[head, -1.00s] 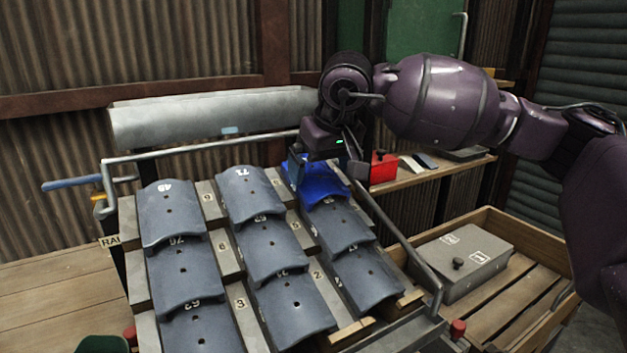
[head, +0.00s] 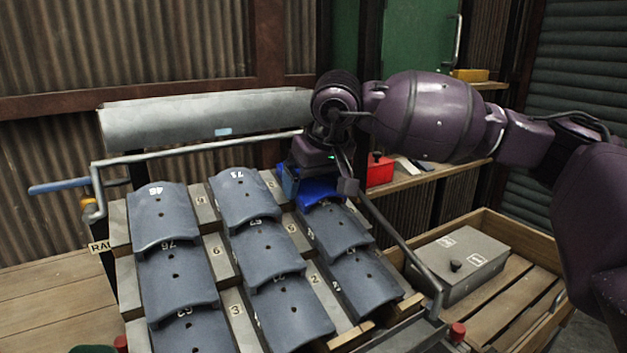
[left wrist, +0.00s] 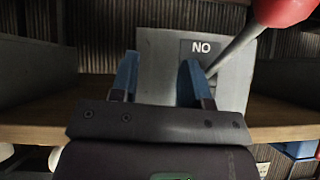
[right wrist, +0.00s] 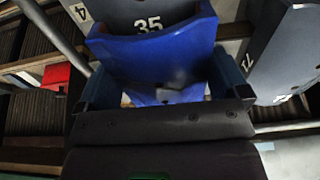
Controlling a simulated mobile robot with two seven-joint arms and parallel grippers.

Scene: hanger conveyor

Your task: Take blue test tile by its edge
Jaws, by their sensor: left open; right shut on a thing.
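The blue test tile (head: 317,192) is a bright blue curved tile at the top of the right-hand column of the sloped rack. My right gripper (head: 318,180) is over it, and the arm covers its upper part. In the right wrist view the blue tile (right wrist: 152,62) lies between the two fingers of my right gripper (right wrist: 160,82), which are shut on its side edges. A grey tile marked 35 (right wrist: 150,20) lies just beyond it. My left gripper (left wrist: 158,80) shows only in the left wrist view, with fingers apart and nothing between them.
Several grey numbered tiles (head: 180,275) fill the rack. A metal rail (head: 400,240) runs along its right side. A grey box (head: 458,262) sits in a wooden crate (head: 530,232) at right. A red box (head: 380,170) stands on a shelf behind. A NO sign (left wrist: 201,48) faces my left gripper.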

